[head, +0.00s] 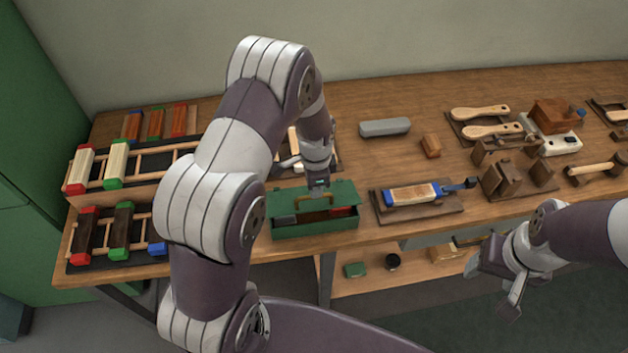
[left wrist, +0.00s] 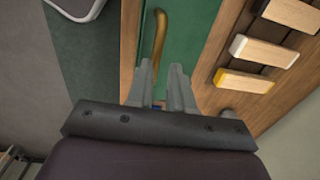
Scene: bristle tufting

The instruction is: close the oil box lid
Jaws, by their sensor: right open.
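The green oil box (head: 318,228) stands at the front edge of the bench, its inside partly visible with dark and red items. Its green lid (head: 340,190) is raised at the back, with a brass handle (head: 303,200) on it. My left gripper (head: 320,184) is above the lid, close to the handle. In the left wrist view my left gripper (left wrist: 161,68) has its fingers apart, with the green lid (left wrist: 192,40) beyond and the brass handle (left wrist: 159,35) running toward the gap. Contact cannot be told. My right gripper (head: 492,285) is open and empty, in front of the bench.
A brush block on a dark board (head: 450,205) lies right of the box. A grey block (head: 385,127) and a small wooden block (head: 431,145) lie behind. Racks with coloured-end blocks (head: 118,165) stand left. My left arm hides part of the bench.

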